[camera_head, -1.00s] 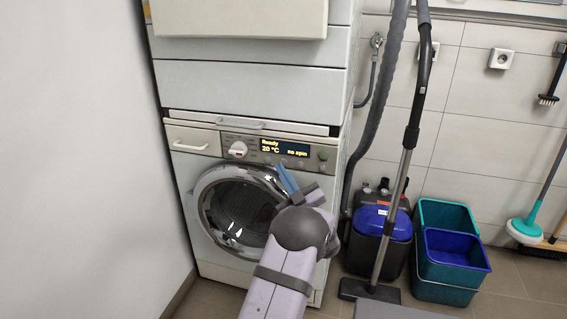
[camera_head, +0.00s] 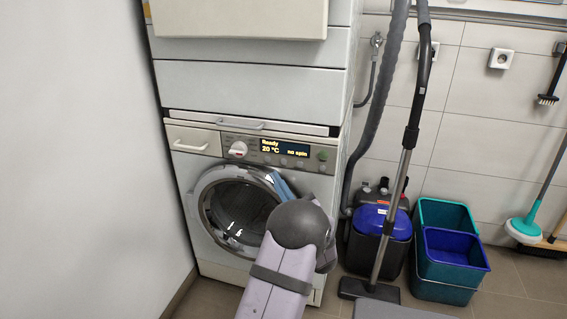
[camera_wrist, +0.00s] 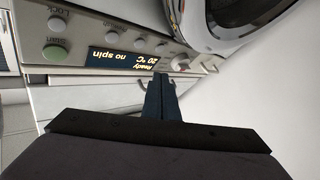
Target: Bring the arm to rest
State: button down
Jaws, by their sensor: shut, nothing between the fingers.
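My gripper (camera_head: 276,177) is in front of the lower washing machine (camera_head: 210,262), close to the upper right of its round door (camera_head: 238,212) in the head view. My forearm hides part of it there. In the wrist view my gripper (camera_wrist: 160,78) shows two dark blue fingers side by side, shut and empty. They point toward the control panel, whose display (camera_wrist: 122,60) appears upside down. The display (camera_head: 284,149) reads "Ready 20 °C no spin" in the head view. I cannot tell whether the fingers touch the machine.
A vacuum cleaner (camera_head: 380,222) with an upright tube (camera_head: 407,140) stands right of the machine. Teal and blue buckets (camera_head: 447,245) are beside it. A white wall (camera_head: 85,150) closes off the left. A drawer handle (camera_head: 240,126) sits above the panel.

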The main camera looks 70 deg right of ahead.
dwell(0.4)
jog(key=w+a+f+g+y, duration=0.1)
jog(key=w+a+f+y, duration=0.1)
jog(key=w, duration=0.7)
jog(key=w+a+f+g+y, duration=0.1)
jog(key=w+a+f+y, duration=0.15)
jog(key=w, duration=0.55)
jog(key=w+a+f+g+y, duration=0.25)
jog(key=w+a, duration=0.35)
jog(key=a, duration=0.3)
jog(key=w+a+f+g+y, duration=0.15)
jog(key=w+a+f, duration=0.3)
jog(key=a, duration=0.55)
jog(key=s+a+f+n+g+y, duration=0.1)
jog(key=s+a+f+g+y, duration=0.1)
jog(key=a, duration=0.8)
jog(key=s+a+f+n+g+y, duration=0.1)
jog(key=s+a+f+g+y, duration=0.15)
jog(key=a, duration=0.85)
jog(key=s+a+n+g+y, duration=0.2)
jog(key=s+a+g+y, duration=0.15)
jog(key=s+a, duration=0.95)
notch_tip(320, 180, up, 35)
jog(key=p, duration=3.5)
jog(key=shift+w+a+g+h+p, duration=0.3)
jog(key=shift+a+h, duration=0.15)
